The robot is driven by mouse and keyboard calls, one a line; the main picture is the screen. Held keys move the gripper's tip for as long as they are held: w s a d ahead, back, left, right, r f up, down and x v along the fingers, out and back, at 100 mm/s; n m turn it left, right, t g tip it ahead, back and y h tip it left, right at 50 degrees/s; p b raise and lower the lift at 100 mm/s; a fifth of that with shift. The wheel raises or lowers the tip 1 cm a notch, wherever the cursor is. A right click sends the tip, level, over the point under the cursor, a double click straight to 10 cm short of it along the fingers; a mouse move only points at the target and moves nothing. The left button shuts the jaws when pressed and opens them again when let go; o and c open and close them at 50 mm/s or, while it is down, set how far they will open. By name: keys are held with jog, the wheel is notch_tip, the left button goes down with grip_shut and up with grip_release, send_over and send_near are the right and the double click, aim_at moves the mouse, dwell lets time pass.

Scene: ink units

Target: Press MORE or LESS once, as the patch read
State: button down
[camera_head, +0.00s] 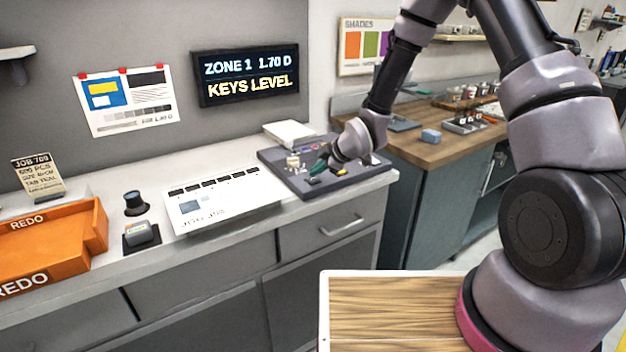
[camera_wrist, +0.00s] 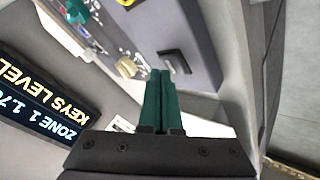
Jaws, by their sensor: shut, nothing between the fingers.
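A dark display (camera_head: 247,75) on the grey wall reads "ZONE 1 1.70 D" and "KEYS LEVEL"; it also shows in the wrist view (camera_wrist: 40,95), turned on its side. A grey key panel (camera_head: 290,178) lies on the counter below it. In the wrist view the panel (camera_wrist: 197,45) carries a black key (camera_wrist: 174,62), a cream knob (camera_wrist: 127,67) and small coloured parts. My gripper (camera_head: 318,170) is over the panel; its green fingers (camera_wrist: 160,75) are together and empty, their tips close to the black key. I cannot tell whether they touch it. No MORE or LESS lettering is legible.
A white printed sheet (camera_head: 222,200) with a row of dark patches lies left of the panel. A small dark device (camera_head: 140,234), a black knob (camera_head: 136,203) and orange REDO trays (camera_head: 50,245) stand further left. A white block (camera_head: 289,132) sits behind the panel.

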aim_at(316, 180)
jog(key=shift+f, duration=0.5)
dwell(0.4)
jog(key=shift+r, duration=0.95)
jog(key=shift+r, duration=2.45)
